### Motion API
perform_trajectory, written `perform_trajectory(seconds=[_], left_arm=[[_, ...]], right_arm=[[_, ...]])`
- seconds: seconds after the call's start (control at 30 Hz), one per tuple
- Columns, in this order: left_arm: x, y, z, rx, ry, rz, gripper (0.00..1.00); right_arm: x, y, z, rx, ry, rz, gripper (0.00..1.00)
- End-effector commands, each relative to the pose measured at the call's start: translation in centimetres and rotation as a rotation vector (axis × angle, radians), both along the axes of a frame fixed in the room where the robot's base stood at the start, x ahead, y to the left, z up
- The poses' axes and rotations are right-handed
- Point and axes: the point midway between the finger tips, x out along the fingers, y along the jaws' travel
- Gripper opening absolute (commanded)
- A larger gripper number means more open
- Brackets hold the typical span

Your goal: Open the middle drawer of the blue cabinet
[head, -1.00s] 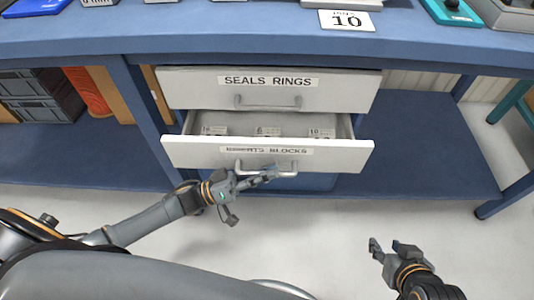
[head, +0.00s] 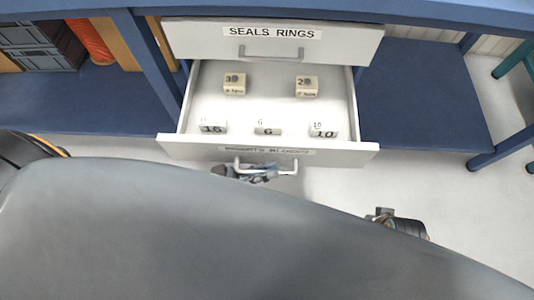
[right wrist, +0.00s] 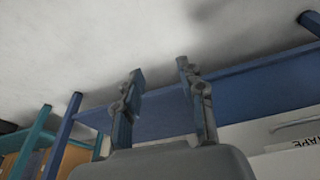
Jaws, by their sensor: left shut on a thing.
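The white drawer (head: 345,151) below the one labelled SEALS RINGS (head: 345,42) stands far out of the blue cabinet (head: 418,100). Its own label is seen at a steep angle and is hard to read. My left gripper (head: 262,174) is shut on the drawer's metal handle (head: 284,170); my large grey body part hides most of that arm. My right gripper shows only partly at the lower right of the head view (head: 382,214). In the right wrist view its two fingers (right wrist: 160,85) are apart with nothing between them.
Several small numbered blocks lie in the open drawer, among them one marked 6 (head: 267,130). The SEALS RINGS drawer above is closed. A blue table leg (head: 500,147) stands at the right. The pale floor (head: 440,185) on the right is clear.

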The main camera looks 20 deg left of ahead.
Motion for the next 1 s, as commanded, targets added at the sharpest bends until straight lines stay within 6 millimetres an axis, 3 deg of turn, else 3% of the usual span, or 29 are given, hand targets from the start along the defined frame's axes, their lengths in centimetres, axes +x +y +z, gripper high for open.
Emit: perform_trajectory(seconds=[0.5, 0.53, 0.6, 1.0], left_arm=[[-0.78, -0.17, -0.16, 0.004, 0.002, 0.001, 0.00], [-0.78, -0.17, -0.16, 0.004, 0.002, 0.001, 0.14], [-0.77, -0.16, -0.16, 0.004, 0.002, 0.001, 0.22], [-1.16, 0.58, -0.47, 0.005, 0.003, 0.001, 0.22]], right_arm=[[0.03, 0.04, -1.00, 0.000, 0.005, 0.001, 0.40], [0.03, 0.04, -1.00, 0.000, 0.004, 0.001, 0.40], [0.03, 0.03, -1.00, 0.000, 0.005, 0.001, 0.40], [0.02, 0.05, -0.93, 0.000, 0.005, 0.001, 0.40]])
